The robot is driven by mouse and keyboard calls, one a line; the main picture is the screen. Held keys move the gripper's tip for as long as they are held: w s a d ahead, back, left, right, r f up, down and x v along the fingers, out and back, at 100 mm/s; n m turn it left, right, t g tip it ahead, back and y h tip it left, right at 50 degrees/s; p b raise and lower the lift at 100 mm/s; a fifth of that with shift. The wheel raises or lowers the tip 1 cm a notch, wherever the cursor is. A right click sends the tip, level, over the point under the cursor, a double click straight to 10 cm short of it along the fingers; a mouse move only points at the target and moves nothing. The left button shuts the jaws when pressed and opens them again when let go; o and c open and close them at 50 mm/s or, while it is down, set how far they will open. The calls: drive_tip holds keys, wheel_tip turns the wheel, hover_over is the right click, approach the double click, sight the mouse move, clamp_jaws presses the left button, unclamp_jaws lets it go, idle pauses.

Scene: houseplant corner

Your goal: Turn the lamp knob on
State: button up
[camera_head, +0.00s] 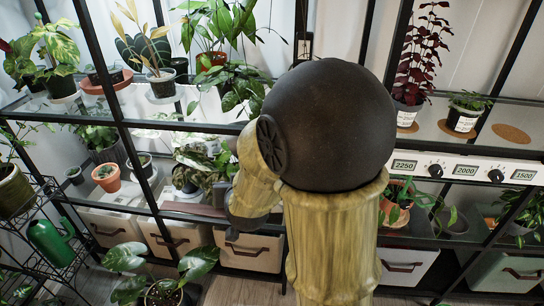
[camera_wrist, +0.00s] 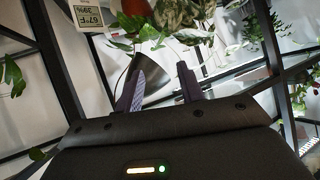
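A white control strip (camera_head: 462,169) runs along the shelf edge at the right of the head view. It has two dark round knobs, a left knob (camera_head: 435,171) and a right knob (camera_head: 495,175), beside displays reading 2250, 2000 and 1500. Any more of the strip to the left is hidden behind my arm. I cannot tell which way the knobs are set. My gripper (camera_wrist: 161,82) shows in the wrist view with its two fingers apart and nothing held between them. No knob shows in the wrist view. In the head view my arm bends to the left, away from the visible knobs.
Black-framed shelves hold several potted plants, including a red-leaved plant (camera_head: 420,55) above the strip. A green watering can (camera_head: 50,240) stands on a wire rack at left. The wrist view shows a small temperature display (camera_wrist: 92,16) and a dark cone-shaped object (camera_wrist: 150,72) beyond the fingers.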

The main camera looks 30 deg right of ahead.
drive_tip(key=d+f+m+t+h+b, duration=0.4)
drive_tip(key=d+m+t+h+b, duration=0.2)
drive_tip(key=h+b, duration=0.5)
drive_tip(key=d+b, duration=0.1)
drive_tip(key=b, duration=0.4)
drive_tip(key=shift+s+h, duration=0.3)
drive_tip(key=shift+f, duration=0.1)
drive_tip(key=b+x, duration=0.3)
drive_tip(key=x, duration=1.4)
drive_tip(key=shift+r, duration=0.3)
drive_tip(key=shift+w, duration=0.1)
clamp_jaws()
